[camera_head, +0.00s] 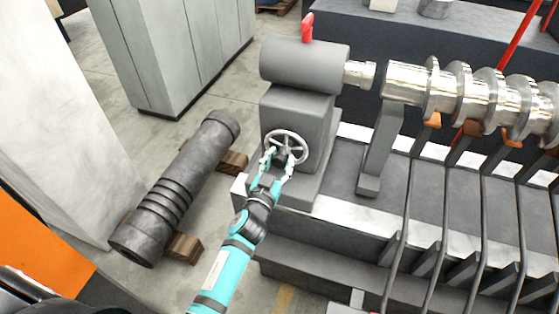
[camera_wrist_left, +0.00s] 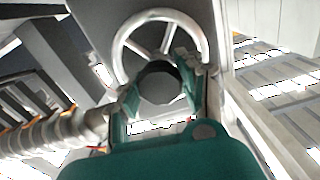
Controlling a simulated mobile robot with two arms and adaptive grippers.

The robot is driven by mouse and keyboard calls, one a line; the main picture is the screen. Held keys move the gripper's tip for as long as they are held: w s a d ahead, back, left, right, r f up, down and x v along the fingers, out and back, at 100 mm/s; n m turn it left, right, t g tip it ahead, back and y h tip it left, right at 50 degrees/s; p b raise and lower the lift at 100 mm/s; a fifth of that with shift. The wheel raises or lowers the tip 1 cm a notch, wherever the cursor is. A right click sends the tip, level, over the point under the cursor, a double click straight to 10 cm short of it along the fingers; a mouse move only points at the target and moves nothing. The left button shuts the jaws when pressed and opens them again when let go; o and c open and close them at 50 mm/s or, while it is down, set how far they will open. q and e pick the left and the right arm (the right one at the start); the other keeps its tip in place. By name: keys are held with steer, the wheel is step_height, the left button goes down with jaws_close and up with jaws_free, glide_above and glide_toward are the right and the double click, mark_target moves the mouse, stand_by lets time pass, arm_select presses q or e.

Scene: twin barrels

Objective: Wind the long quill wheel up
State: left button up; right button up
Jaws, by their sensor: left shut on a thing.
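The quill wheel (camera_head: 288,139) is a small silver spoked handwheel on the front of a grey tailstock block (camera_head: 296,115). My left gripper (camera_head: 276,162), teal with pale fingertips, is at the wheel from the front and below. My right gripper is in neither view.
A grey cylinder (camera_head: 306,65) with a red lever (camera_head: 307,28) tops the tailstock. A shiny crankshaft (camera_head: 410,83) extends right over rails and a grey bed. A dark ribbed roller (camera_head: 175,190) lies on wooden blocks at left. A cabinet (camera_head: 170,50) stands behind.

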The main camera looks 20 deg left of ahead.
arm_select(q)
steer(key=shift+m, duration=0.5)
steer(key=m+b, duration=0.1)
steer(key=m, duration=0.2)
steer(key=shift+f+m, duration=0.1)
steer(key=shift+m, duration=0.3)
steer(key=m, duration=0.5)
steer(key=shift+m+b, duration=0.3)
steer(key=shift+b, duration=0.1)
steer(key=m, duration=0.5)
steer(key=shift+b, duration=0.3)
steer(key=m, duration=0.5)
steer(key=shift+m, duration=0.3)
steer(key=shift+f, duration=0.1)
steer(key=o, duration=1.2)
